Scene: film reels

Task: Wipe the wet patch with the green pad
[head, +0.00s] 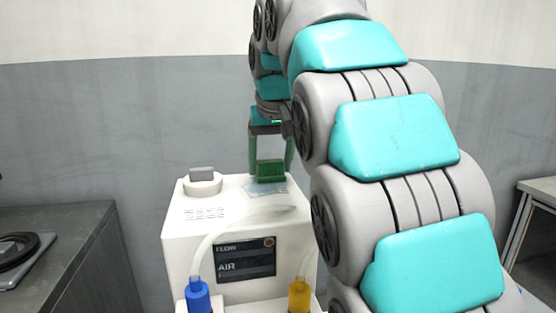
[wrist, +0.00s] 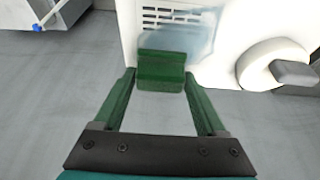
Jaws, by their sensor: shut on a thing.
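The green pad (head: 270,172) is a small dark green block over the top of a white machine (head: 190,240). My gripper (head: 271,165) is shut on the pad, with one green finger at each side. The wrist view also shows the pad (wrist: 162,70) between the fingertips. The wet patch (head: 262,190) is a pale bluish film on the machine's top, just in front of and beside the pad. In the wrist view the wet patch (wrist: 195,42) borders the pad, which hides part of it. I cannot tell whether the pad touches the surface.
A round white cap with a grey knob (head: 202,180) stands on the machine's top at left. A pale curved tube (head: 228,222) runs to a blue fitting (head: 197,295); a yellow fitting (head: 299,295) is at right. A grey bench (head: 80,250) stands left.

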